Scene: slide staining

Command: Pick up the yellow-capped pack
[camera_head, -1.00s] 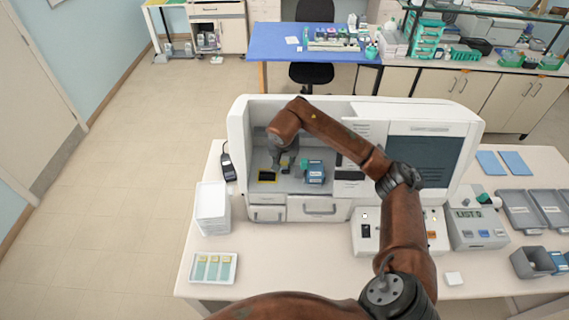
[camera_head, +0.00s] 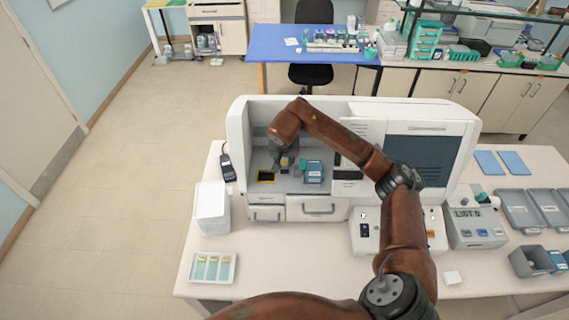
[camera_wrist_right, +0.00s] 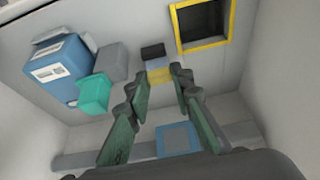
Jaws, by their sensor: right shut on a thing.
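My right gripper (camera_wrist_right: 160,76) reaches down inside the white machine (camera_head: 240,125). Its green-padded fingers are shut on the yellow-capped pack (camera_wrist_right: 159,74), whose yellow part shows between the fingertips in the right wrist view. The rest of the pack is mostly hidden by the fingers. In the head view the right gripper (camera_head: 284,163) is small and partly covered by my wrist. My left gripper is not in view.
A blue pack (camera_head: 313,173) with a teal cap (camera_wrist_right: 94,94) stands beside the gripper. A yellow-framed dark opening (camera_wrist_right: 204,25) lies on its other side. The machine's walls enclose this bay. A slide tray (camera_head: 213,280) is on the table outside.

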